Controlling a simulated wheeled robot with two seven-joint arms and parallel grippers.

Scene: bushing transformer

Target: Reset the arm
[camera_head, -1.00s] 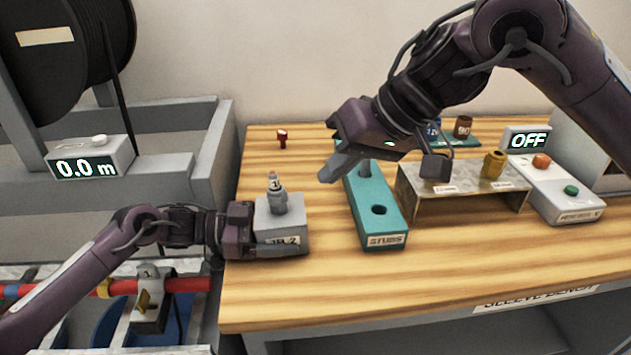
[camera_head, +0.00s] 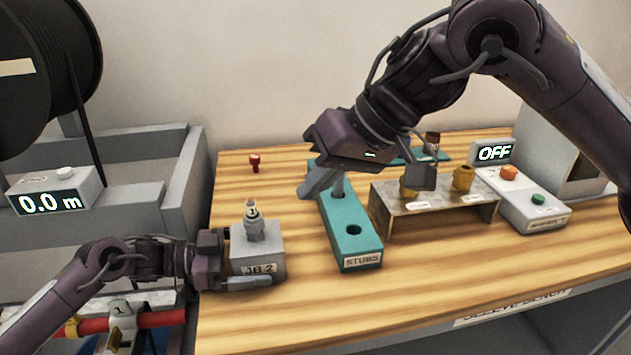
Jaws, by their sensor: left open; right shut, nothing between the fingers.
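My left gripper (camera_head: 238,262) is open at the left side of a grey block (camera_head: 258,250) labelled with a 2. One light finger lies along the block's front face; the far finger is mostly hidden. A small grey piece with a red tip and a 1 mark (camera_head: 252,222) stands upright on the block. My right gripper (camera_head: 306,193) is shut and empty, pointing down and left above the far end of the teal STUBS block (camera_head: 362,250). It is close to a grey stub (camera_head: 338,188) standing in that block; whether they touch is unclear.
A metal stand (camera_head: 455,215) holds brass pieces (camera_head: 462,178). A red piece (camera_head: 254,163) stands at the back left. The front of the wooden bench (camera_head: 420,285) is clear.

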